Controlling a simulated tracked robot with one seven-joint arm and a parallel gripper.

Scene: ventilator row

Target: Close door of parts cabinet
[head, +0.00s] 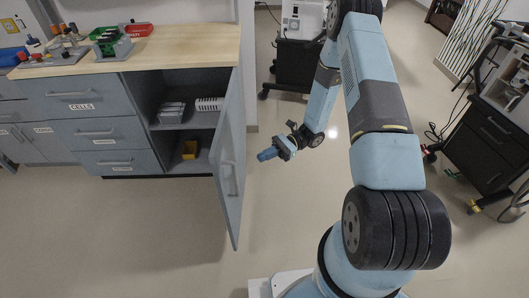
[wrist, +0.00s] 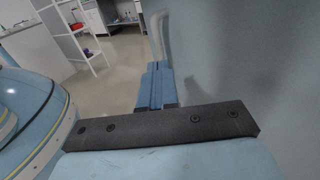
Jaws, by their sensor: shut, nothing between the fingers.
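The parts cabinet (head: 157,95) is grey-blue with a pale wood top, and its right compartment stands open. Its door (head: 229,150) is hinged at the right side and swung wide out toward the front. A vertical bar handle (head: 232,180) is on the door's outer face. My gripper (head: 262,155) is shut and empty, to the right of the door on its outer side, pointing toward it. In the wrist view my gripper (wrist: 156,80) is close to the handle (wrist: 158,36), with the door face (wrist: 250,60) filling the right side. I cannot tell whether they touch.
Drawers (head: 95,130) lie to the left. A dark equipment cart (head: 296,65) stands behind my arm and another cart (head: 490,150) at the right. Floor in front of the cabinet is clear.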

